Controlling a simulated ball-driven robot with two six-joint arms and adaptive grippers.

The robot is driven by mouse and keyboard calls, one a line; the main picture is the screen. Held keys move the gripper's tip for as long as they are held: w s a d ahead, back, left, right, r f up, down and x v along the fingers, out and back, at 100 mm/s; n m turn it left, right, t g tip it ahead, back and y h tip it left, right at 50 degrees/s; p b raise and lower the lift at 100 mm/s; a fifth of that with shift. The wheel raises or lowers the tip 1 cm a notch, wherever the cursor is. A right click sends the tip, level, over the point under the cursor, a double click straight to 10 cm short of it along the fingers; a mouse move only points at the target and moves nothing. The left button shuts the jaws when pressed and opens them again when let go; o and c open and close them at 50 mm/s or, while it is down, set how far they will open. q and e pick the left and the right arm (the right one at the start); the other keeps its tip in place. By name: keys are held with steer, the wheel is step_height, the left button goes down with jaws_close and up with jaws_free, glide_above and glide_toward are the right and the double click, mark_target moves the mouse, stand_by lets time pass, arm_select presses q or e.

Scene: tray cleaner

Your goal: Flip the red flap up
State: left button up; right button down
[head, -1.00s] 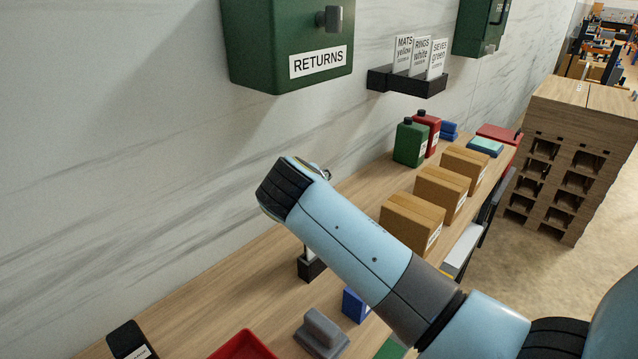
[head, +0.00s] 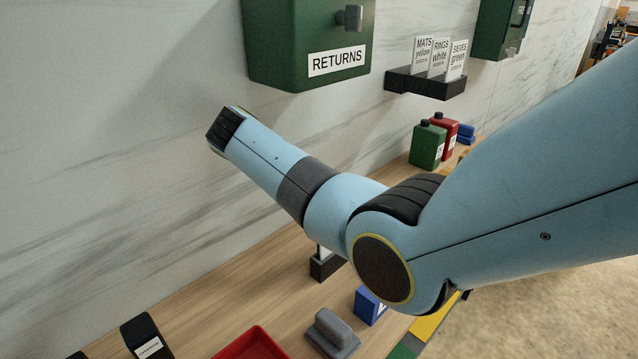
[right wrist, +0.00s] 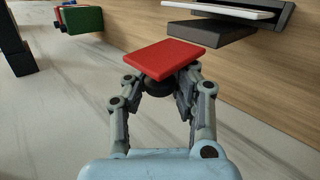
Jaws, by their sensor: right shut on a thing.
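The red flap (right wrist: 165,58) is a flat red plate in the right wrist view, just past my right fingertips. A dark round piece (right wrist: 160,87) lies under its near edge, between the fingers. My right gripper (right wrist: 163,85) is shut on this dark piece at the flap. How the dark piece joins the flap is partly hidden by the fingers. In the head view my right arm crosses from the right and ends before the marble wall; its fingers and the flap are hidden there. My left gripper is not in view.
A green RETURNS box (head: 308,40) hangs on the wall above my arm. A sign holder (head: 425,83) is to its right. The bench carries a red tray (head: 252,345), a grey block (head: 332,330), a blue box (head: 370,305) and a green bottle (head: 428,147).

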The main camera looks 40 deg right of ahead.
steer(key=shift+w+a+f+n+g+b, duration=0.1)
steer(key=shift+w+n+g+b, duration=0.25)
steer(key=shift+g, duration=0.15)
stand_by(0.3)
steer(key=c, duration=1)
jaws_free()
steer(key=shift+w+a+f, duration=0.1)
steer(key=shift+a, duration=0.05)
steer(key=shift+c, duration=0.2)
steer(key=v, duration=1.2)
steer(key=shift+f, duration=0.15)
